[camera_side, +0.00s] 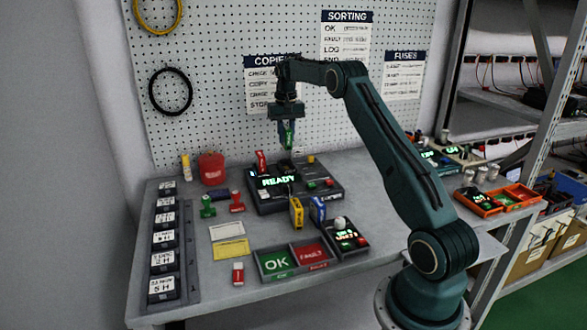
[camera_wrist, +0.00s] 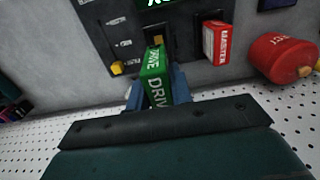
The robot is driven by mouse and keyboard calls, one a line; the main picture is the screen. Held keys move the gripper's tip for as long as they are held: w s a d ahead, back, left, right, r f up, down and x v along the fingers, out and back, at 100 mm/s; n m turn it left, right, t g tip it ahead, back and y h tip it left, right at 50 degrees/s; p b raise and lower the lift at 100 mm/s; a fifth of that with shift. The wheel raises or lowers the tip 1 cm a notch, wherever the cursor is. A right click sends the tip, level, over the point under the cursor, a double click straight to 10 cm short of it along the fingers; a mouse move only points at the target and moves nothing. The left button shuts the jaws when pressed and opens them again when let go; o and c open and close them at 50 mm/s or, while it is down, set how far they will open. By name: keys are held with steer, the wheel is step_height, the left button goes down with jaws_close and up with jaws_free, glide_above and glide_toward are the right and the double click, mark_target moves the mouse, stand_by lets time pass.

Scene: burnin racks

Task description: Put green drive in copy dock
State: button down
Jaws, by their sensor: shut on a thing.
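My gripper (camera_side: 287,126) is shut on the green drive (camera_side: 288,139) and holds it upright above the dock unit (camera_side: 265,208) on the bench. In the wrist view the green drive (camera_wrist: 152,68), lettered DRIVE, sits between the blue fingers of my gripper (camera_wrist: 156,91). Its far end overlaps the dock's dark face (camera_wrist: 190,68) near a slot, which it partly hides. I cannot tell its exact gap to the slot. A red drive marked MASTER (camera_wrist: 216,43) stands in the neighbouring slot; it also shows in the side view (camera_side: 261,161). The dock's display (camera_side: 278,181) reads READY in green.
Yellow (camera_side: 296,212) and blue (camera_side: 317,210) items stand before the dock. OK (camera_side: 277,263) and FAULT (camera_side: 313,254) bins lie at the front. A red canister (camera_side: 211,168) stands left of the dock. The pegboard (camera_side: 215,90) rises behind.

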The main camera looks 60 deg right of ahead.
mark_target(287, 149)
steer(key=shift+f, duration=0.15)
steer(key=shift+f, duration=2.6)
steer(key=shift+f, duration=1.2)
stand_by(2.4)
steer(key=c, duration=1.2)
jaws_free()
steer(key=shift+o, duration=0.6)
steer(key=o, duration=0.3)
steer(key=shift+r, duration=0.1)
